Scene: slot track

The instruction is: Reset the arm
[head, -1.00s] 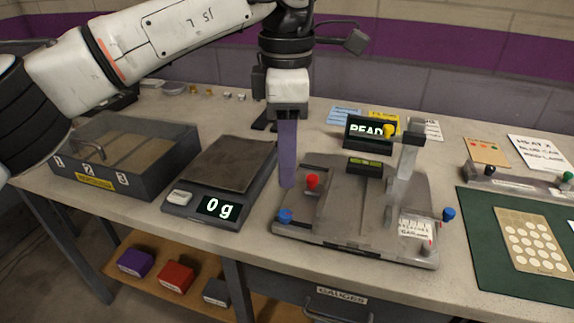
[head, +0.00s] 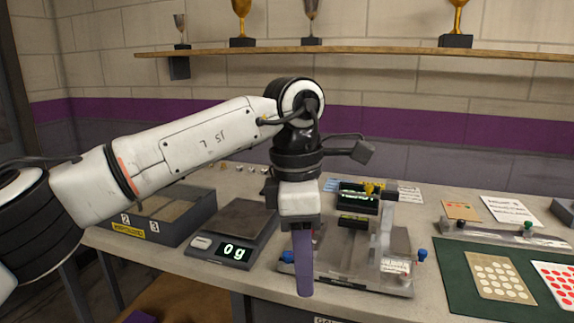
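My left arm comes in from the left, and its gripper (head: 305,285) points straight down over the front left part of a grey metal fixture (head: 350,278). A long purple piece extends down from the gripper body. It shows edge-on, so I cannot tell whether it is the fingers or a held piece, or whether there is a gap. Its tip overlaps the fixture's front left edge in the picture. The fixture has blue knobs and an upright post (head: 388,237), and the gripper hides part of it. My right gripper is not in view.
A scale (head: 236,232) reading 0 g and a grey open box (head: 165,228) stand left of the fixture. A dark display (head: 357,198) stands behind it. A green mat (head: 460,285) with dotted cards lies right. Trophies stand on a wall shelf (head: 370,50).

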